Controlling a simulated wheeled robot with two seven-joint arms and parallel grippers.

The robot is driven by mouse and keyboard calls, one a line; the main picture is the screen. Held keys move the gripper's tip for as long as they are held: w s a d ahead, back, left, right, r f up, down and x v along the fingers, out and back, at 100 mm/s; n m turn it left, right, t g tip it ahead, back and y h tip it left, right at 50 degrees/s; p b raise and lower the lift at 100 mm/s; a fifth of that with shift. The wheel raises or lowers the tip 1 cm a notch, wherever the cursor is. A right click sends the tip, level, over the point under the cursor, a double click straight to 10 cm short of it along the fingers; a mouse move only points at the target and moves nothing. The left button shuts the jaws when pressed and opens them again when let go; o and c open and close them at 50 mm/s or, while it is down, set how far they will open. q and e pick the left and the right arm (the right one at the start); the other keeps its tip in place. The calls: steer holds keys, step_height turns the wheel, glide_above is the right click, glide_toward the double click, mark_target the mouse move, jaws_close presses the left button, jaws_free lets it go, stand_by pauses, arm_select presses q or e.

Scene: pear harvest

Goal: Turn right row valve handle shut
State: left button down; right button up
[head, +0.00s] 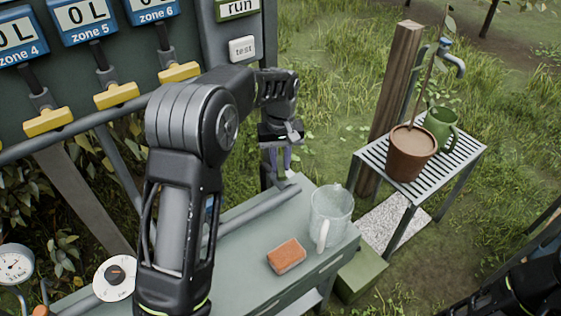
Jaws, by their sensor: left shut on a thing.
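My left gripper (283,172) points down at the far end of the grey pipe (255,208) above the bench. Its fingers are shut on a small pale piece there, which looks like the right row valve handle; the fingers hide most of it, so its angle cannot be told.
The grey-green bench (262,240) holds a clear jug (331,214) and an orange sponge (286,256). A slatted stand (462,150) at right carries a brown pot (411,153) and green mug (439,127), beside a wooden post (397,80) and tap (452,62).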

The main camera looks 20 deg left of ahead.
mark_target(280, 165)
arm_select(q)
steer(key=m, duration=1.2)
steer(key=shift+m, duration=0.3)
stand_by(0.3)
steer(key=c, duration=1.3)
jaws_free()
steer(key=shift+r, duration=0.15)
step_height(280, 165, up, 8)
steer(key=shift+f, duration=0.2)
